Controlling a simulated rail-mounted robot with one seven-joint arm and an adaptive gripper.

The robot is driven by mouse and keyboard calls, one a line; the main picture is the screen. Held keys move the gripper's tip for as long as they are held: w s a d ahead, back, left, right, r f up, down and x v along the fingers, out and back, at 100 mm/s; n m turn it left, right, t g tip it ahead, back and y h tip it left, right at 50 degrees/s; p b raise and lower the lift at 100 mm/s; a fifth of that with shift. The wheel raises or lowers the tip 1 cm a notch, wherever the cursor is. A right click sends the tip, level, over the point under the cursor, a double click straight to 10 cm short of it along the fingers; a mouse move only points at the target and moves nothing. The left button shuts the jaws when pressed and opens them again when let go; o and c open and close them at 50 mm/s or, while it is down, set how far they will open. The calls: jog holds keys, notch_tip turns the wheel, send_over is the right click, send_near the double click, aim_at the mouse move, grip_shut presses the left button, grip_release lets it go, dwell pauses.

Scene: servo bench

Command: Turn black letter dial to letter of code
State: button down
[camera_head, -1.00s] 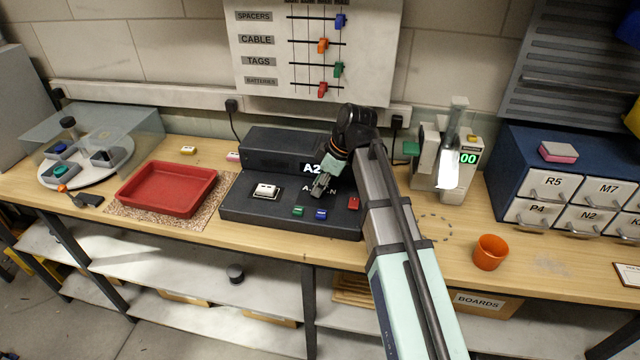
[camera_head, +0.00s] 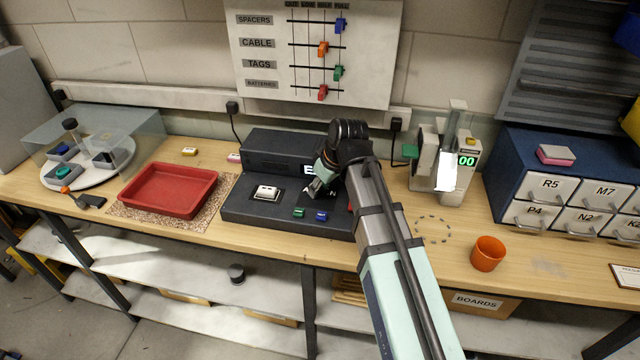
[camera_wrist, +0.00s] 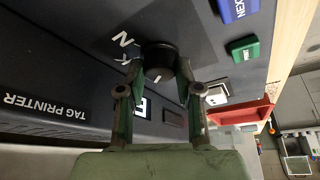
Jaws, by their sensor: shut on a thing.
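The black letter dial (camera_wrist: 157,57) stands on the dark tag printer (camera_head: 245,208), with a white mark on it and white letters around it, N and K among them. My gripper (camera_head: 318,190) is at the dial. In the wrist view its two fingers (camera_wrist: 158,78) lie on either side of the dial, shut on it. The dial is mostly hidden by my gripper in the head view. The code itself is not readable here.
A green key (camera_head: 299,213) and a blue key (camera_head: 321,216) sit at the printer's front, close to my gripper. A red tray (camera_head: 168,190) stands farther left. An orange cup (camera_head: 488,253) stands right of my arm.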

jog(key=m+h, duration=0.1)
jog(key=m, duration=0.1)
jog(key=m+t+p, duration=0.1)
jog(key=m, duration=0.2)
jog(key=shift+s+a+m+h+p, duration=0.15)
jog(key=shift+m+h+p, duration=0.15)
jog(key=shift+h, duration=0.1)
jog(key=m+h+p, duration=0.1)
jog(key=m+h, duration=0.1)
jog(key=m, duration=0.3)
jog(key=shift+m, duration=0.4)
jog(key=shift+f, duration=0.1)
jog(key=c, duration=0.8)
grip_release()
jog(key=v, duration=1.2)
jog(key=shift+s+a, duration=0.2)
jog(key=shift+a, duration=0.05)
